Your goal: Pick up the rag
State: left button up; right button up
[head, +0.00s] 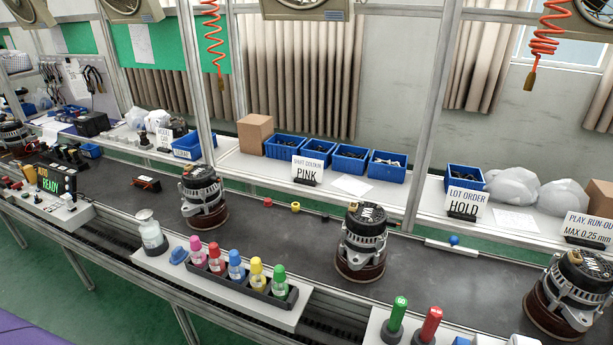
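I cannot clearly make out a rag in the head view. A small blue lump (179,255) lies on the white shelf at the front of the line, between a clear bottle with a pale top (151,236) and a row of coloured bottles. It is too small to tell whether it is cloth. A flat purple thing (35,332) shows at the bottom left corner, cut off by the frame. Neither of my grippers is in view.
Alternators (361,243) stand on round brown bases along the dark bench (290,240). Coloured bottles (236,266) fill a black rack. Green (397,314) and red (430,325) markers stand to the right. Blue bins (287,147) and signs line the back shelf. Orange coiled hoses (212,40) hang above.

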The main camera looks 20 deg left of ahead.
aim_at(179, 254)
jog(key=u, duration=1.25)
